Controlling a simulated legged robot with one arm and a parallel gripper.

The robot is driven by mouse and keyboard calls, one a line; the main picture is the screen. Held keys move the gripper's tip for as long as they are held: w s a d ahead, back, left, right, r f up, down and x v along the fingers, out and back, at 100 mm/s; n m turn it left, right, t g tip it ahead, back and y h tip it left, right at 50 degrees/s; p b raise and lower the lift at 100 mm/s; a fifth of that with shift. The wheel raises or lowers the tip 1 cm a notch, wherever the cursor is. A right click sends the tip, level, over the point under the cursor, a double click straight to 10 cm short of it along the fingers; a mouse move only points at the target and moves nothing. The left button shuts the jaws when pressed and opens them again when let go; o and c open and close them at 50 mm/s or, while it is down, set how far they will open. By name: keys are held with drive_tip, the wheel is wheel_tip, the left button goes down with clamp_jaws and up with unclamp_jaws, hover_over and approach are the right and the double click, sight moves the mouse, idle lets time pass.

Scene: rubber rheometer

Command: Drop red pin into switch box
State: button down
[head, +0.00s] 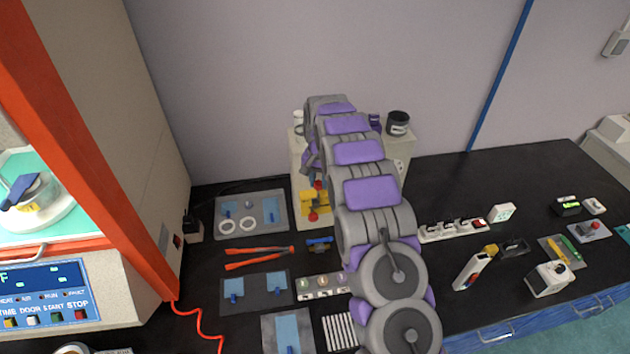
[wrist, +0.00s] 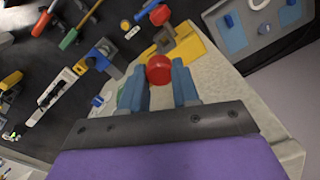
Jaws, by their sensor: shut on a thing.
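In the wrist view, my gripper (wrist: 158,78) has its blue fingers closed around a red ball-topped pin (wrist: 158,68), whose round head shows between the fingertips. Its lower part is hidden. A yellow fixture (wrist: 190,49) lies just beyond it, with another red knob (wrist: 159,15) at its far end. In the head view, the yellow fixture (head: 307,202) stands in front of the beige box, with red knobs at its top and bottom. My arm bends over the beige box and hides much of the gripper. I cannot tell which thing is the switch box.
The beige box (head: 296,160) carries a black jar (head: 398,122). Grey trays (head: 276,199), orange-handled tongs (head: 260,252) and a power strip (head: 452,230) lie on the black bench. An orange-framed machine (head: 90,150) stands at left.

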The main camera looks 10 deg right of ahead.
drive_tip(key=shift+d, duration=0.2)
drive_tip(key=shift+a, duration=0.5)
drive_tip(key=shift+f, duration=0.1)
drive_tip(key=shift+d+f, duration=0.25)
drive_tip(key=shift+d, duration=0.1)
drive_tip(key=shift+a+r, duration=0.1)
drive_tip(key=shift+r, duration=0.3)
drive_tip(key=shift+a, duration=0.45)
idle(0.5)
drive_tip(key=shift+f, duration=0.2)
